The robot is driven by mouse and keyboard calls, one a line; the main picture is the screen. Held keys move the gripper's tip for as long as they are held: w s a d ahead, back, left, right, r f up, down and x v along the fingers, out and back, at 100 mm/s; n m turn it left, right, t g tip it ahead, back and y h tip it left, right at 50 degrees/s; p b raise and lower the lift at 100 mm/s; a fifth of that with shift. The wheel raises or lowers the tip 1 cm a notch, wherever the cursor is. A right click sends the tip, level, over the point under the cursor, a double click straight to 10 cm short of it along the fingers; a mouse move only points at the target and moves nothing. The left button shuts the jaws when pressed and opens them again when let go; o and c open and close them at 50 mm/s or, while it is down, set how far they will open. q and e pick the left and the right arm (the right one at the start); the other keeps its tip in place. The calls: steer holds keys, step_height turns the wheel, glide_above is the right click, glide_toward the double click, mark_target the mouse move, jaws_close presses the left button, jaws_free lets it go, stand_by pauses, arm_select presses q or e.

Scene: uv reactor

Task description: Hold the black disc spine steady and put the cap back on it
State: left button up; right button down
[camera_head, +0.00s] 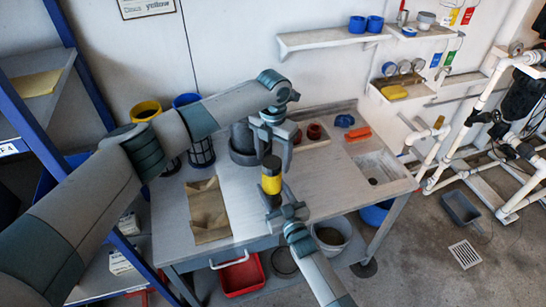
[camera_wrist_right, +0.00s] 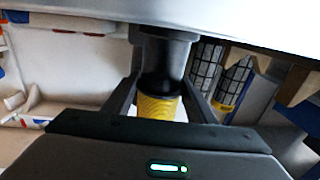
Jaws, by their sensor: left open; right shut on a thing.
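An upright piece with a black top, a ribbed yellow middle (camera_head: 271,184) and a dark lower end stands over the bench in the head view. I cannot tell which part is the disc spine and which is the cap. My right gripper (camera_head: 284,206) is shut on this piece from the near side. In the right wrist view its fingers (camera_wrist_right: 163,97) flank the yellow part (camera_wrist_right: 158,107), with a wider black part (camera_wrist_right: 160,62) beyond.
A dark round vessel (camera_head: 242,145) stands left of the left gripper. Mesh cylinders with yellow (camera_head: 145,110) and blue (camera_head: 186,99) ends stand behind my left arm. Reddish cups (camera_head: 314,132) and a basin (camera_head: 392,168) are to the right.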

arm_select(q)
steer(key=shift+r, duration=2.1)
steer(key=shift+c, duration=0.4)
